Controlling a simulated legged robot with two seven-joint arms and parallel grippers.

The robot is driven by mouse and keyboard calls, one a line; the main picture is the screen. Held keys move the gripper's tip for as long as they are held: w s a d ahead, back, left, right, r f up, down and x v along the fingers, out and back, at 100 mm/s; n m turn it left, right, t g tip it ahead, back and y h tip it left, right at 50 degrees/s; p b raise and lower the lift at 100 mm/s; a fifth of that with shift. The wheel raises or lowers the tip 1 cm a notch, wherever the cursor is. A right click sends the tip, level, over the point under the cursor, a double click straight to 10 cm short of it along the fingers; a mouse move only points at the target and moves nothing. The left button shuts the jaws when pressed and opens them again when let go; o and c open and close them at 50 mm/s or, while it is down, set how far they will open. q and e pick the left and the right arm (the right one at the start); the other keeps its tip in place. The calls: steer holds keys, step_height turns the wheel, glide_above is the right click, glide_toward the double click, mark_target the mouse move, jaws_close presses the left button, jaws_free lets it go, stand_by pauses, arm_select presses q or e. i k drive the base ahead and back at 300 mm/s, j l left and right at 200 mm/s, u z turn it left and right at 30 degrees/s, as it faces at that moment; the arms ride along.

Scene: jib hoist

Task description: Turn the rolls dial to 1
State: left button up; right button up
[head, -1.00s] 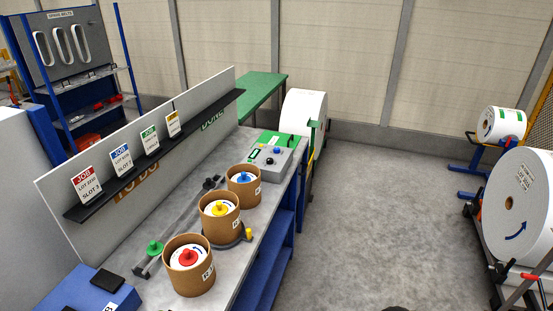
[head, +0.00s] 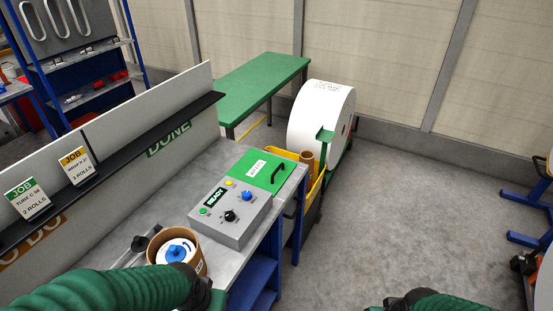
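A grey control box (head: 243,233) stands on the bench near its far end. Its sloped top carries a black knob (head: 230,215), a blue knob (head: 247,196), a yellow button (head: 228,183), a green button (head: 204,211) and a display reading READY (head: 215,197). The knob labels and pointer settings are too small to read, so I cannot tell which knob is the rolls dial. My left arm's green sleeve crosses the bottom left, in front of the box. Part of my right arm shows at the bottom edge. The fingers of both grippers are out of view.
A cardboard tub (head: 197,262) with a blue-knobbed roll stands just before the box, partly behind my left arm. A green panel with a black handle (head: 282,173) adjoins the box. A white upright board (head: 120,180) runs along the bench's left.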

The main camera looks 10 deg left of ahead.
mark_target(247, 195)
steer(key=i+l+u, duration=1)
steer(key=l, duration=0.35)
steer(key=i+l+u, duration=0.25)
steer(key=l, duration=0.2)
steer(key=u, duration=1)
steer(key=k+j, duration=0.05)
